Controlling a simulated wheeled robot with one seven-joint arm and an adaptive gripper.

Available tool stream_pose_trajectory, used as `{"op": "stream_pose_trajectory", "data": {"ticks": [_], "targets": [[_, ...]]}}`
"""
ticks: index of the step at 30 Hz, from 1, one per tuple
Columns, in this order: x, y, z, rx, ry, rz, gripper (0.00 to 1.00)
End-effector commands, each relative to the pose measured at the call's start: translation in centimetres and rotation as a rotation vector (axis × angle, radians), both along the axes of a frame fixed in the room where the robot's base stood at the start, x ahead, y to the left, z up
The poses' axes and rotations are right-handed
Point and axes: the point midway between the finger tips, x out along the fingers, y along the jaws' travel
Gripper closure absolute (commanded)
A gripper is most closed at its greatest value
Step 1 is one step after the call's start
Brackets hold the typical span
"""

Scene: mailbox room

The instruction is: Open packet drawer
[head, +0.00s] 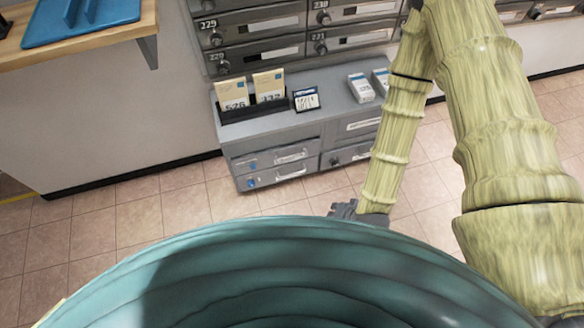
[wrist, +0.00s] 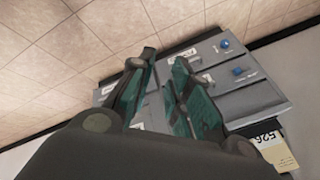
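A low grey cabinet (head: 228,135) with several drawers stands against the wall in the head view. Its left column has two drawers with blue locks, an upper drawer (head: 276,158) and a lower drawer (head: 278,175); both look shut. I cannot read which is the packet drawer. In the wrist view the drawer fronts (wrist: 255,100) appear rotated, with two blue locks at the right. My gripper (wrist: 165,57) is open, its two teal-and-grey fingers apart with nothing seen between them. In the head view my gripper (head: 345,210) is mostly hidden behind my teal body, in front of the cabinet.
On the cabinet top stand a black holder (head: 252,108) with numbered envelopes, a small dark sign (head: 306,98) and white-blue boxes (head: 361,87). Grey mailboxes (head: 262,52) are above. A wooden counter (head: 100,33) with a blue tray (head: 80,22) is at left. Tiled floor (head: 130,200) before the cabinet is clear.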

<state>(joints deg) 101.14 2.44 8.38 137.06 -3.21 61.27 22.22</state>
Motion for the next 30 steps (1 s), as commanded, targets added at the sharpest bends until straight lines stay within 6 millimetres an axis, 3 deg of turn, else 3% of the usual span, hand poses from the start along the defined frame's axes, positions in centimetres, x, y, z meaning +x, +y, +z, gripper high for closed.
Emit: {"op": "stream_pose_trajectory", "data": {"ticks": [1, 12, 30], "targets": [[0.9, 0.7, -2.1, 0.028, -0.030, -0.025, 0.81], [7.2, 5.2, -6.7, 0.264, -0.233, -0.221, 0.81], [15.1, 10.8, -10.8, 0.742, -0.500, -0.492, 0.81]]}}
